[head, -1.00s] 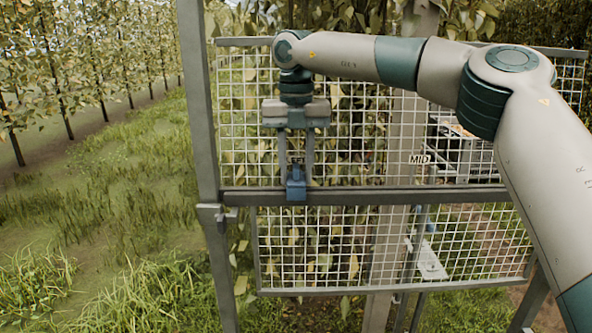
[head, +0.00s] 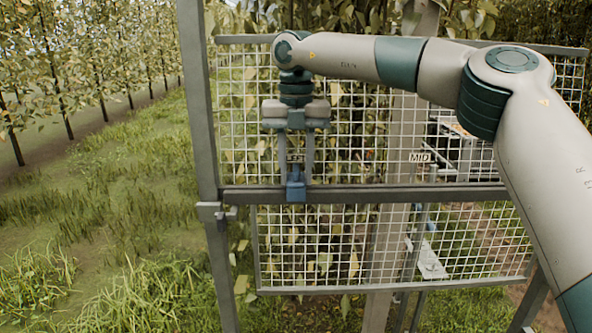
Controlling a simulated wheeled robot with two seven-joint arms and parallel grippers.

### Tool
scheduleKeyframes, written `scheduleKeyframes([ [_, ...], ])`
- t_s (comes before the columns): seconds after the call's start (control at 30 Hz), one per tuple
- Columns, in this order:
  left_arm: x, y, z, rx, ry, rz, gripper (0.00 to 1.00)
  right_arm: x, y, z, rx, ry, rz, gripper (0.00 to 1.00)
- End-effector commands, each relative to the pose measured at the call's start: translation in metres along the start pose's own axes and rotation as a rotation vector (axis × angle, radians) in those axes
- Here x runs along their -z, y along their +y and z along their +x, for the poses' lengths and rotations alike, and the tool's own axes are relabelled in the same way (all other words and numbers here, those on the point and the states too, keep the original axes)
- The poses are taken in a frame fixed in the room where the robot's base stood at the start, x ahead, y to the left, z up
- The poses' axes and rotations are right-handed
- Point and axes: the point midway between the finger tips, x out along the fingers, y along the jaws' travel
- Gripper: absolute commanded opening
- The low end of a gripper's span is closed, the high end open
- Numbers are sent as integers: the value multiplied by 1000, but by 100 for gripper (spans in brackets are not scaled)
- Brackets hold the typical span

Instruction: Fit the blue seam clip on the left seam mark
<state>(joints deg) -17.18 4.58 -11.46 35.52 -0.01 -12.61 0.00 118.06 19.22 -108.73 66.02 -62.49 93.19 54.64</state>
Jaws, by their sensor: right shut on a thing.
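The blue seam clip (head: 296,188) is at the dark horizontal rail (head: 400,193), where the upper and lower mesh panels meet. My right gripper (head: 296,176) points down from above with its two fingers closed on the clip. A small label (head: 295,157), partly hidden between the fingers, marks the left seam place just above the clip. The clip overlaps the rail in the picture; I cannot tell whether it is fully seated. My left gripper is not in the head view.
A MID label (head: 420,158) is on the upper mesh to the right. A grey post (head: 200,120) with a latch (head: 212,212) stands at the left. A lower mesh panel (head: 330,245) hangs below the rail. Grass lies open at the left.

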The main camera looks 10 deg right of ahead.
Motion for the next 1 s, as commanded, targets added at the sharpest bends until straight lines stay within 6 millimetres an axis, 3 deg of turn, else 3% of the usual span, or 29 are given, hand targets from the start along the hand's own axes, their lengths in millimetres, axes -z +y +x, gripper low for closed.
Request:
scheduleKeyframes([
  [0.9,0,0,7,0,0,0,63,0,0,10,0,0,0,9],
  [0.93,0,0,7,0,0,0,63,0,0,9,0,0,0,33],
  [1.0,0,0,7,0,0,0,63,0,0,9,0,0,0,50],
])
